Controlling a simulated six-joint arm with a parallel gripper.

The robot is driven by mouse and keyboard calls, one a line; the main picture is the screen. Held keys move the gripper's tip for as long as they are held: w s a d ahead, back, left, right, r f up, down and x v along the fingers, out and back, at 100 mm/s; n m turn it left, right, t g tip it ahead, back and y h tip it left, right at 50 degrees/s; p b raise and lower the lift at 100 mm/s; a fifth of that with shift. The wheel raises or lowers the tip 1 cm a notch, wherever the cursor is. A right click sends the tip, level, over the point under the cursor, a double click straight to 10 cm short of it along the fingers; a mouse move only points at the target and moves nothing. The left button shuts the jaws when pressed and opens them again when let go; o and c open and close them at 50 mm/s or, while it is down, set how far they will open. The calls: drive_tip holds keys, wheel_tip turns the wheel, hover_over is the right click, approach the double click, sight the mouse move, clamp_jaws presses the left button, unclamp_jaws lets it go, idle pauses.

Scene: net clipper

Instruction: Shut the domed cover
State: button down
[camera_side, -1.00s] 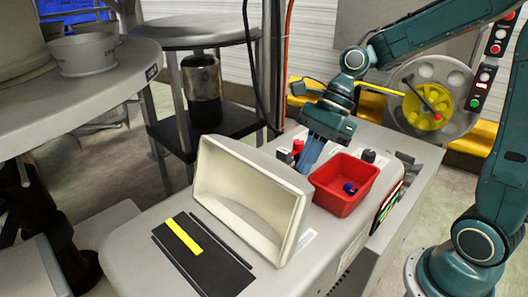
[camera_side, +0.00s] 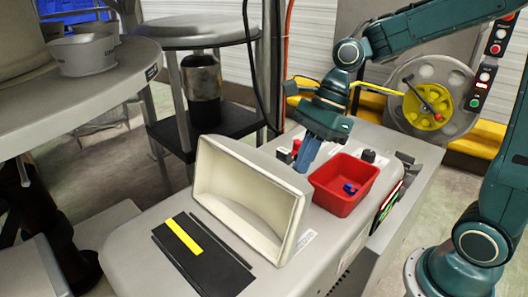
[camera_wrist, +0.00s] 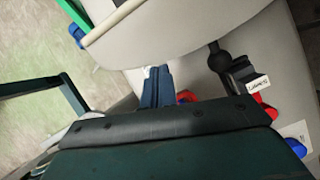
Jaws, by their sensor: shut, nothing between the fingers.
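The domed cover (camera_side: 285,180) is a cream, hollow shell on the grey machine top in the side view. It stands raised, with its open underside facing the black plate with a yellow strip (camera_side: 195,245). In the wrist view the cover (camera_wrist: 190,25) fills the top middle. My gripper (camera_side: 304,168) is shut and empty, fingers pointing down, just behind the cover on its right side, by the red bin. Its blue fingertips show in the wrist view (camera_wrist: 158,75) close below the cover's edge; I cannot tell whether they touch it.
A red bin (camera_side: 325,193) with a small blue item stands just right of my fingers. Red and black knobs (camera_side: 296,147) stand close behind them. A hinge-like black part (camera_wrist: 220,62) shows beside the cover. The black plate in front is clear.

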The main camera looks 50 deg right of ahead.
sight(287, 174)
drive_tip(key=shift+a+r, duration=0.2)
drive_tip(key=shift+a, duration=0.05)
drive_tip(key=shift+a+r+h, duration=0.45)
drive_tip(key=shift+a+h, duration=0.15)
drive_tip(key=shift+h, duration=0.4)
drive_tip(key=shift+a+r, duration=0.35)
drive_tip(key=shift+a, duration=0.2)
drive_tip(key=shift+a+r, duration=0.3)
drive_tip(key=shift+a, duration=0.25)
drive_tip(key=shift+a+r+h, duration=0.3)
drive_tip(key=shift+a+h, duration=0.2)
drive_tip(key=shift+a, duration=0.35)
drive_tip(key=shift+a+r+h, duration=0.3)
drive_tip(key=shift+a+h, duration=0.2)
drive_tip(key=shift+a, duration=0.4)
drive_tip(key=shift+a+r+h, duration=0.3)
drive_tip(key=shift+a+h, duration=0.2)
drive_tip(key=shift+a, duration=0.35)
drive_tip(key=shift+a+h, duration=0.8)
drive_tip(key=shift+a, duration=4.55)
drive_tip(key=shift+a+f, duration=2.95)
drive_tip(key=shift+a, duration=0.2)
drive_tip(key=shift+a+f, duration=2.95)
drive_tip(key=shift+a, duration=0.15)
